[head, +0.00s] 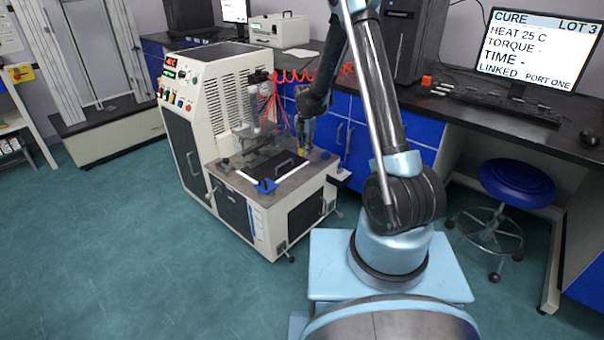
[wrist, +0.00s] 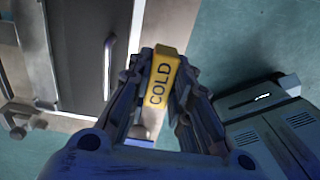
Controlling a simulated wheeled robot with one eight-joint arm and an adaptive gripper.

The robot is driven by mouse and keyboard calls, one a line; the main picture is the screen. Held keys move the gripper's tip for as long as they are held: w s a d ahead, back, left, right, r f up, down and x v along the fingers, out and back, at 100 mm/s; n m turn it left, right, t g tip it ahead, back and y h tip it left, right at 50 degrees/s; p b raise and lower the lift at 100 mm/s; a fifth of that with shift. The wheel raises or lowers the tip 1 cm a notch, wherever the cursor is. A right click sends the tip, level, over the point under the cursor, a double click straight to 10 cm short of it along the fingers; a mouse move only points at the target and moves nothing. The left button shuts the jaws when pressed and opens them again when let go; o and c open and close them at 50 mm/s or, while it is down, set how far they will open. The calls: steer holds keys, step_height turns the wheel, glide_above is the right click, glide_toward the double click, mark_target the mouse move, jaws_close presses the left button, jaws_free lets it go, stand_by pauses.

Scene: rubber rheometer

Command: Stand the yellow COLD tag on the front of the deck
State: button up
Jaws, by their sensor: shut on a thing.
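The yellow COLD tag (wrist: 161,82) is between the fingers of my gripper (wrist: 160,75) in the wrist view, its black lettering facing the camera. My gripper is shut on it. In the head view my gripper (head: 303,148) is low over the right side of the rheometer's deck (head: 225,176), and only a small yellow spot of the tag shows. I cannot tell whether the tag touches the deck.
The cream rheometer cabinet (head: 203,92) stands behind the deck. A black plate with a handle (head: 284,161) and a blue piece (head: 265,186) are on the deck. A blue stool (head: 517,184) stands at the right. The floor in front is clear.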

glide_above(303, 172)
step_height(303, 172, down, 6)
steer(key=shift+r, duration=0.1)
steer(key=shift+f, duration=2.2)
steer(key=o, duration=0.9)
steer(key=shift+c, duration=0.2)
